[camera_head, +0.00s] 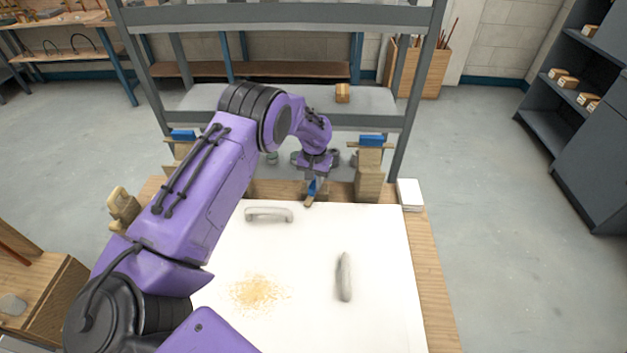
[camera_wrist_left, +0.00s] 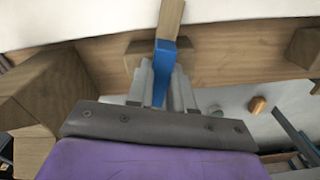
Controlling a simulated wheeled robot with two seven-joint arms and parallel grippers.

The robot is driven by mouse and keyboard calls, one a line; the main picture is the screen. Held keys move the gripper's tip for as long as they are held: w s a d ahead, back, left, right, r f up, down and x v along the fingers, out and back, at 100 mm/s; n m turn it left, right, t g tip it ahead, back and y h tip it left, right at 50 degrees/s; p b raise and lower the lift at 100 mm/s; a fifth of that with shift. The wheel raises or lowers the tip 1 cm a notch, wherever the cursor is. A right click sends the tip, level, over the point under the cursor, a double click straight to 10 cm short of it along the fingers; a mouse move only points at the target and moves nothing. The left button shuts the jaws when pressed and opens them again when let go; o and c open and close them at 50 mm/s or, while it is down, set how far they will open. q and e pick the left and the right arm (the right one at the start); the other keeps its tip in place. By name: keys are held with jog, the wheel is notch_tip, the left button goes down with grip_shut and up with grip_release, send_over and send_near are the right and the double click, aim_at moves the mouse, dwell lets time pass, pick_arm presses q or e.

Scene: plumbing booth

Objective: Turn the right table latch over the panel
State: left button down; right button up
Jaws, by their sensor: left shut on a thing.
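The white panel (camera_head: 300,290) lies on the wooden table, with its back edge near my left gripper. A small wooden latch (camera_head: 308,202) with a blue handle stands at that back edge. My left gripper (camera_head: 314,184) points down and is shut on the blue handle. In the left wrist view, the handle (camera_wrist_left: 160,75) sits between the two grey fingers, and the wooden bar (camera_wrist_left: 171,18) reaches from it across the edge of the white panel (camera_wrist_left: 70,20). How far the bar overlaps the panel is hard to tell in the head view. My right gripper is out of view.
Two grey handles (camera_head: 269,214) (camera_head: 344,277) and a patch of orange dust (camera_head: 257,292) are on the panel. Wooden posts with blue tops (camera_head: 370,165) (camera_head: 183,135) stand behind it. A grey shelf rack (camera_head: 400,120) rises at the back. A white block (camera_head: 409,194) sits at the table's back right.

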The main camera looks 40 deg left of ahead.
pick_arm(q)
jog(key=shift+s+d+f+n, duration=0.1)
jog(key=shift+f+n, duration=0.05)
jog(key=shift+n, duration=0.35)
jog(key=shift+s+f+n, duration=0.1)
jog(key=shift+n, duration=0.4)
jog(key=c, duration=1.1)
grip_release()
jog(key=shift+o, duration=0.5)
jog(key=shift+w, duration=0.2)
notch_tip(320, 180, up, 10)
jog(key=shift+f+b, duration=0.1)
jog(key=shift+b, duration=0.95)
jog(key=shift+r, duration=0.35)
